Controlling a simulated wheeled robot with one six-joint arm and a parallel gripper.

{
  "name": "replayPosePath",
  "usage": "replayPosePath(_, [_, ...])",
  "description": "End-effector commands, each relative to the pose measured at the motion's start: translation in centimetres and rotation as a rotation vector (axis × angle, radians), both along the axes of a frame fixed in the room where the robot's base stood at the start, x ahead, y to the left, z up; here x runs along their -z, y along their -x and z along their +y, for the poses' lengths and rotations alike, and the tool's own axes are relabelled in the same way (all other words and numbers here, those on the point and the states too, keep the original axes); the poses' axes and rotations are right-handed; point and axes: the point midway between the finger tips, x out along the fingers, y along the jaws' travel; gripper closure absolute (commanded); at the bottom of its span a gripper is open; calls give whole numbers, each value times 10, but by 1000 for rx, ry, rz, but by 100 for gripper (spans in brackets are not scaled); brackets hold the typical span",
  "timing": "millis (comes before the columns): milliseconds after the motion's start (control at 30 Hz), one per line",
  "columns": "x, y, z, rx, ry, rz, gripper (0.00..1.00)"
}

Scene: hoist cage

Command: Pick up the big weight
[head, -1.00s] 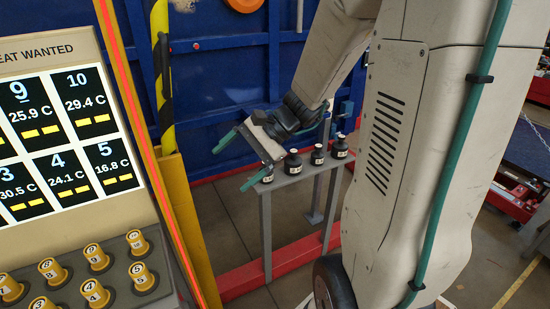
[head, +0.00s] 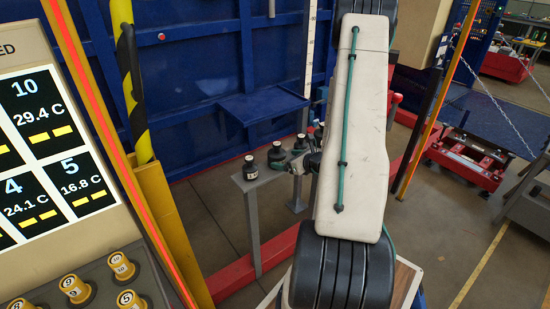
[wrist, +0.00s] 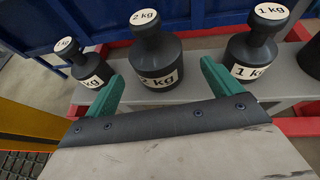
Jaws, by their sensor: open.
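The big weight (wrist: 156,60), a dark grey bottle-shaped weight marked 2 kg, stands upright on a grey shelf in the wrist view. My gripper (wrist: 160,84) is open and empty, with its green fingers pointing at the weight. The weight's body is beyond and between the two fingertips. In the head view, my arm hides most of the gripper; several weights (head: 250,168) show on the stand.
The grey stand (head: 252,200) has a narrow top, with a red floor rail (head: 235,277) by its foot. A blue wall with a blue shelf (head: 262,106) is behind. A yellow post (head: 170,220) and a temperature panel (head: 45,150) are at left.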

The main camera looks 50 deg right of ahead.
Motion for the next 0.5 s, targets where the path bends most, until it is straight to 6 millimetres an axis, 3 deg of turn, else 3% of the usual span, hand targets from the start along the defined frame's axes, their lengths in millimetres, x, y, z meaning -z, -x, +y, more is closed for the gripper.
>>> replayPosePath(400, [15, -51, 0, -8, 1, 0, 10])
replayPosePath(500, [17, -55, -1, -6, 1, 0, 10])
